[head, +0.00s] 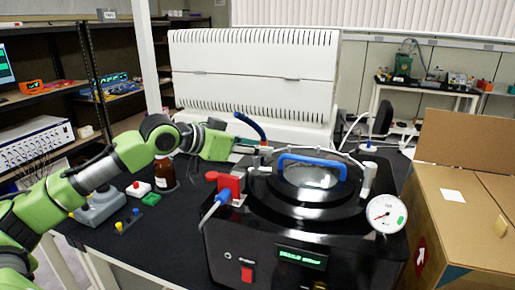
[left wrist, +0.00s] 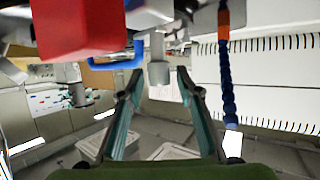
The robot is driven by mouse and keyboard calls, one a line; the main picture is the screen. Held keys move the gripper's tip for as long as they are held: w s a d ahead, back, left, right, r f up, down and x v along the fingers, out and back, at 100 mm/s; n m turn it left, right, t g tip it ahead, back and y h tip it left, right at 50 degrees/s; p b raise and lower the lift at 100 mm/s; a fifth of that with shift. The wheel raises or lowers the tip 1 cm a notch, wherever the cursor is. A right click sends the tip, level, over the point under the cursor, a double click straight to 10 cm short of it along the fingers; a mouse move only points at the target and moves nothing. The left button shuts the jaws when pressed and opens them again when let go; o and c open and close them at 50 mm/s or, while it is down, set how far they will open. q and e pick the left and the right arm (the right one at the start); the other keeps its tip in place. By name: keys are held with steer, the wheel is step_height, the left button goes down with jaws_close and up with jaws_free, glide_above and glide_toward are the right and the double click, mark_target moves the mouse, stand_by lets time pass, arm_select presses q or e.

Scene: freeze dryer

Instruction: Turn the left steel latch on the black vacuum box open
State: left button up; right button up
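The black vacuum box (head: 222,250) stands on the dark bench, with a round lid and a blue handle (head: 312,163) on top. A small steel part (head: 262,161), seemingly the left latch, shows at the lid's left rear edge, partly hidden. My left gripper (head: 250,147) is beside it, coming in from the left. In the left wrist view my left gripper (left wrist: 160,78) is open, its two fingers apart. My right gripper is in neither view.
A red valve block (head: 231,184) sits at the box's left, close to my gripper; it looms large in the left wrist view (left wrist: 80,25). A blue hose (head: 250,126) rises behind the gripper. A gauge (head: 386,214) and cardboard box (head: 460,200) are at right. A brown bottle (head: 164,175) stands left.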

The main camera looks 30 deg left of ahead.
arm_select(q)
jaws_close()
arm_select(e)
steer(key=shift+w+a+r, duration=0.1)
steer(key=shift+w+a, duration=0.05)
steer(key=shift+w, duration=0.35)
